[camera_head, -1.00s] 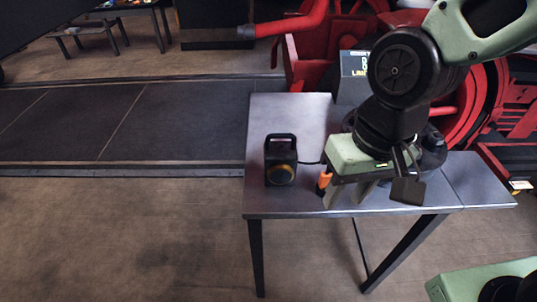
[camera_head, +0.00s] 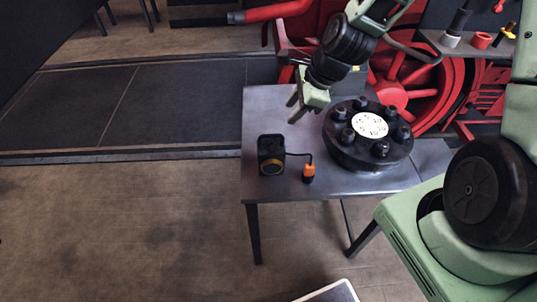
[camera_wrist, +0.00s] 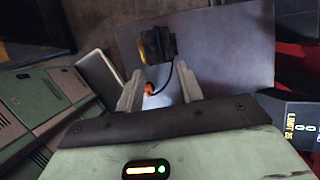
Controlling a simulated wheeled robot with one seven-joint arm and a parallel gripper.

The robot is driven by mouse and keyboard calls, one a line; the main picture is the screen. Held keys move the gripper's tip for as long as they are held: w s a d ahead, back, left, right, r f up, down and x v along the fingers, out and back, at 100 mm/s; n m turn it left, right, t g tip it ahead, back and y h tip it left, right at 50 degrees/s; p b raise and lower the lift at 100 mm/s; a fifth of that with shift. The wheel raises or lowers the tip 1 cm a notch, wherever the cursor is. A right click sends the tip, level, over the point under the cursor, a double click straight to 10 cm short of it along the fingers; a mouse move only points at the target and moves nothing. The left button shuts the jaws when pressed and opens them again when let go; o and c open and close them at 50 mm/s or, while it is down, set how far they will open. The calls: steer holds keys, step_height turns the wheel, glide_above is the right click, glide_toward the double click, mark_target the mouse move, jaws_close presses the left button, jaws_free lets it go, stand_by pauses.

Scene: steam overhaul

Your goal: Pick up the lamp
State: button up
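The lamp (camera_head: 271,154) is a small black box with a yellow-ringed lens on its front. It stands on the left part of the grey metal table (camera_head: 262,112). A thin black cable runs from it to an orange-and-black piece (camera_head: 309,172) on the table. My gripper (camera_head: 295,108) is above the table, behind and slightly right of the lamp, not touching it. In the wrist view the lamp (camera_wrist: 157,44) lies beyond the two pale fingers (camera_wrist: 162,84), which are spread apart with nothing between them.
A round black bolted flange (camera_head: 368,134) with a white dial face sits on the table right of the lamp. Red machinery with spoked wheels (camera_head: 403,72) stands behind. A shelf with tools (camera_head: 470,43) is at the upper right. The floor left of the table is open.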

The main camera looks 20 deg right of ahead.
mark_target(272, 135)
steer(key=p+x, duration=0.2)
steer(key=x, duration=0.7)
steer(key=shift+p+x, duration=1.45)
steer(key=shift+x, duration=1.1)
steer(key=shift+d, duration=0.1)
jaws_close()
